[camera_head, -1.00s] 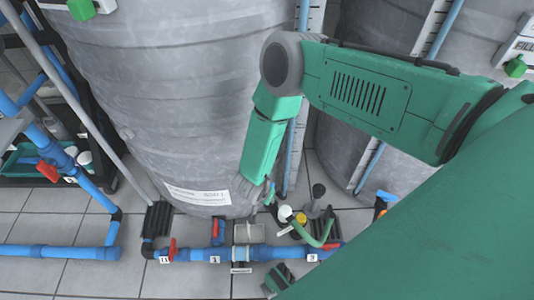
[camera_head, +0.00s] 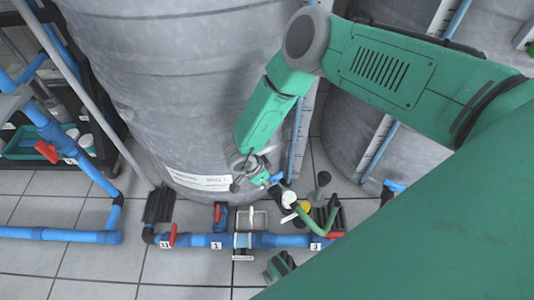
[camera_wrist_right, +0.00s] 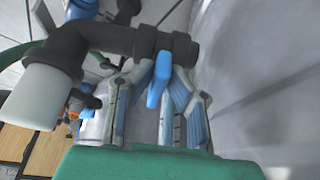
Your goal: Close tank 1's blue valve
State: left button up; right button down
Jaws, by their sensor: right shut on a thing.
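A large grey tank (camera_head: 190,90) with a white label near its base fills the middle of the head view. Low at its right side, a small blue valve handle (camera_head: 275,178) shows next to my right gripper (camera_head: 258,178). In the right wrist view the blue handle (camera_wrist_right: 160,78) hangs from a black pipe fitting (camera_wrist_right: 110,40). My right gripper's grey-blue fingers (camera_wrist_right: 160,105) stand on both sides of the handle and are shut on it. My left gripper is not in view.
A blue floor pipe (camera_head: 200,240) with red handles (camera_head: 316,246) runs in front of the tank. White and yellow caps (camera_head: 303,206) and a green hose (camera_head: 326,226) stand close to the right gripper. A second tank (camera_head: 400,130) stands to the right.

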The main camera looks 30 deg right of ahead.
jog(key=shift+w, duration=0.1)
dwell(0.3)
jog(key=c, duration=1.6)
grip_release()
jog(key=v, duration=1.2)
